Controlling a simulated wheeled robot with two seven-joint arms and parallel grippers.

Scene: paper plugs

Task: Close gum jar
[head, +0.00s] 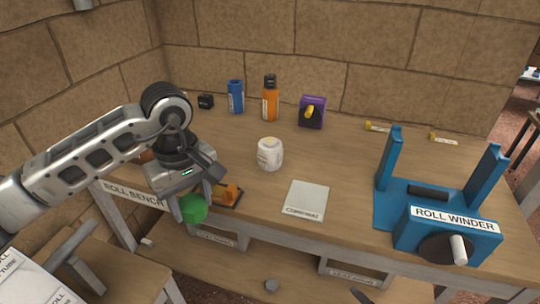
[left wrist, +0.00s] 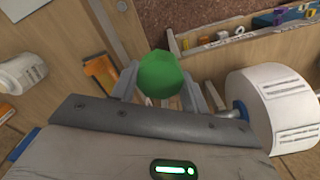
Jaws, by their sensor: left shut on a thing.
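The gum jar (head: 270,154) is a small white labelled jar standing upright on the bench, with a yellowish top and no lid visible on it. It also shows at the left edge of the left wrist view (left wrist: 22,74). My left gripper (head: 194,205) is shut on a green faceted piece (left wrist: 160,75), which looks like a lid or knob. It holds this piece near the bench's front edge, to the left of the jar and apart from it. My right gripper is not in view.
An orange tool (head: 228,195) lies beside my left gripper. A blue can (head: 236,97), an orange bottle (head: 270,100) and a purple box (head: 312,112) stand behind the jar. A white card (head: 306,200) lies in front; the blue roll winder (head: 440,215) fills the right.

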